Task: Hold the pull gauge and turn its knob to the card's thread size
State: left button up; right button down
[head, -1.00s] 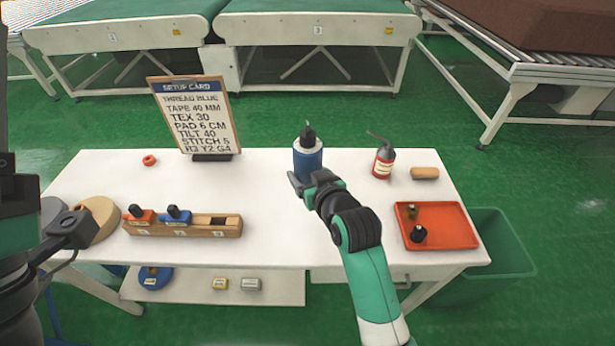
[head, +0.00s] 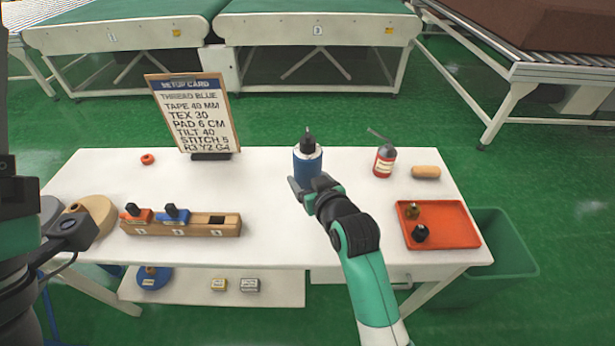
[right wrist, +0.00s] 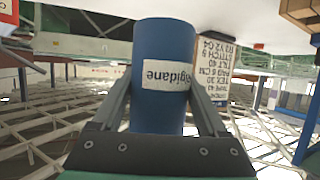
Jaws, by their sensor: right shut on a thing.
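My right gripper (head: 305,187) is shut on a blue bottle (head: 307,163) with a black pointed top, at the middle of the table's back edge. In the right wrist view the bottle (right wrist: 163,100) stands upside down in the picture between the two fingers, its white label partly readable. I cannot tell whether it touches the table. The setup card (head: 193,110) stands at the back left and reads "TEX 30" and "THREAD BLUE". I cannot pick out a pull gauge or its knob with certainty.
A wooden block (head: 190,230) with red and blue tools stands front left. An orange tray (head: 452,239) holds two small items at right. The table's (head: 270,215) middle front is clear.

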jog(key=shift+f+b, duration=0.55)
jog(key=shift+f, duration=0.35)
jog(key=shift+f+b, duration=1.35)
jog(key=shift+f, duration=0.75)
jog(key=shift+f, duration=0.35)
jog(key=shift+f+b, duration=0.95)
jog(key=shift+f, duration=0.1)
jog(key=shift+f+b, duration=0.5)
jog(key=shift+f, duration=0.2)
